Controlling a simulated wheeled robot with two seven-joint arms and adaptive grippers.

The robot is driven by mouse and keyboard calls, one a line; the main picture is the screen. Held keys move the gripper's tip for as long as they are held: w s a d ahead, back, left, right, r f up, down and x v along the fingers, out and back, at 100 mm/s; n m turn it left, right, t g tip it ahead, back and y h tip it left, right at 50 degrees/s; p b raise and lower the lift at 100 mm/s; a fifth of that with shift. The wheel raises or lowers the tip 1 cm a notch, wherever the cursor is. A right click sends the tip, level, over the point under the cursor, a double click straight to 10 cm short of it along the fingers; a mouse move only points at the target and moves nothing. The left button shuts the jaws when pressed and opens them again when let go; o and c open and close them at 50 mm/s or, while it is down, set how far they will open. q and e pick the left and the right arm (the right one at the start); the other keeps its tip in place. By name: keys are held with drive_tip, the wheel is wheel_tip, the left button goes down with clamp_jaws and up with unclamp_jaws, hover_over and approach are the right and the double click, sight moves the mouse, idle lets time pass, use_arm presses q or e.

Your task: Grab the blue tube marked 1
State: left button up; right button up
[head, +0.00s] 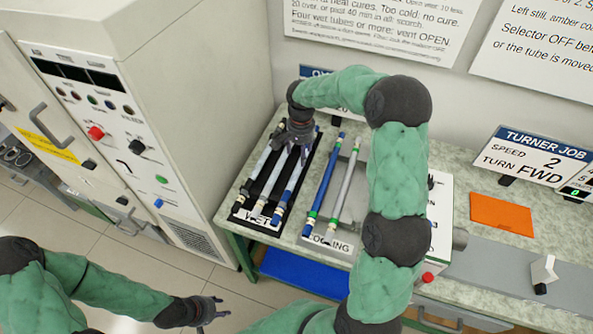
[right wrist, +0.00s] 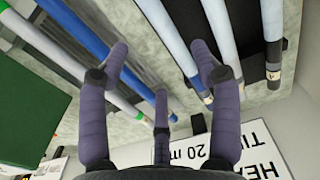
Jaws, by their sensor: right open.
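A dark blue tube (head: 325,182) lies on the rack labelled COOLING, beside a grey tube (head: 344,188). On the black rack labelled WET (head: 240,214) lie pale tubes and a bluish tube (head: 289,192) at its right side. No number 1 is readable on any tube. My right gripper (head: 300,142) is over the far part of the WET rack. In the right wrist view its fingers (right wrist: 161,75) are spread and empty, between the dark blue tube (right wrist: 88,40) and a pale bluish tube (right wrist: 172,45). My left gripper (head: 212,311) is open and empty, low at the left, away from the tubes.
A white oven cabinet (head: 185,70) with knobs stands left of the bench. A white box (head: 440,215), an orange plate (head: 502,214) and the TURNER JOB sign (head: 530,160) are on the right. A blue tray (head: 300,275) is below the bench. My right arm crosses above the bench.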

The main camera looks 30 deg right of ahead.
sight(300, 169)
wheel_tip(300, 169, down, 4)
drive_tip(key=shift+w+r+b, duration=0.15)
drive_tip(key=shift+b, duration=0.15)
drive_tip(key=shift+f, duration=0.5)
wheel_tip(300, 169, down, 4)
drive_tip(key=shift+f+b, duration=0.1)
drive_tip(key=shift+b, duration=0.75)
drive_tip(key=c, duration=1.3)
